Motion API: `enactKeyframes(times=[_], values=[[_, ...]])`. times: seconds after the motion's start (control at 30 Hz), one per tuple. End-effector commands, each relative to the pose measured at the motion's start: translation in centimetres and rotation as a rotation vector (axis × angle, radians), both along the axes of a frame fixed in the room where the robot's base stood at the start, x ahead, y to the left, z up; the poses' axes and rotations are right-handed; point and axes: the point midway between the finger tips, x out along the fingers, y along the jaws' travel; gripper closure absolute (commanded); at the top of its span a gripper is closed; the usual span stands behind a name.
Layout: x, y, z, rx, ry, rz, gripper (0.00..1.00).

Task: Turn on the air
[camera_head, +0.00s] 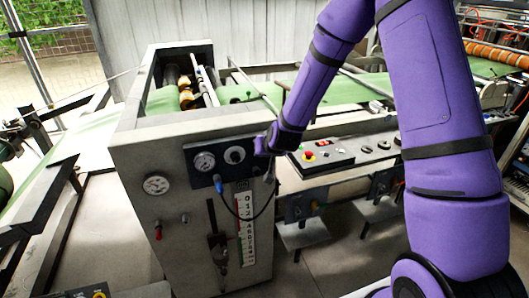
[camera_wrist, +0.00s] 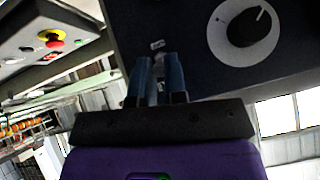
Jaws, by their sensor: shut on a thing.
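A dark control panel (camera_head: 220,160) is on the front of the grey machine cabinet. It carries a round pressure gauge (camera_head: 204,162) and a white-faced dial with a black knob (camera_head: 235,155). In the wrist view the knob (camera_wrist: 243,27) is at the upper right. My gripper (camera_head: 266,145) is at the panel's right end, right of the knob. In the wrist view its blue fingers (camera_wrist: 158,62) are close together on a small part at the panel's lower edge, just below a small label (camera_wrist: 157,45). The fingers mostly hide this part, and its shape cannot be told.
A second gauge (camera_head: 157,185) and a red button (camera_head: 158,231) are on the cabinet front. A dark cable (camera_head: 240,216) hangs below the panel. A sloped console with a red emergency button (camera_head: 308,156) is to the right, also in the wrist view (camera_wrist: 52,37).

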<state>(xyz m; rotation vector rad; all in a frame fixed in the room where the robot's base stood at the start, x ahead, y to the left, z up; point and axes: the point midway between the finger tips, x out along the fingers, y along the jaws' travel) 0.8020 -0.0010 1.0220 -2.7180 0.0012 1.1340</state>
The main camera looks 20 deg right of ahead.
Motion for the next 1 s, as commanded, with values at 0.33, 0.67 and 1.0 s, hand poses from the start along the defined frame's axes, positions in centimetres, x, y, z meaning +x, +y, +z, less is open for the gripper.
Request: enactKeyframes(times=[0.33,0.67,1.0], values=[[0.0,0.0,0.0,0.000,0.000,0.000,0.74],[0.0,0.0,0.0,0.000,-0.001,0.000,0.62],[-2.3,-0.3,2.4,-0.002,-0.003,0.001,0.62]])
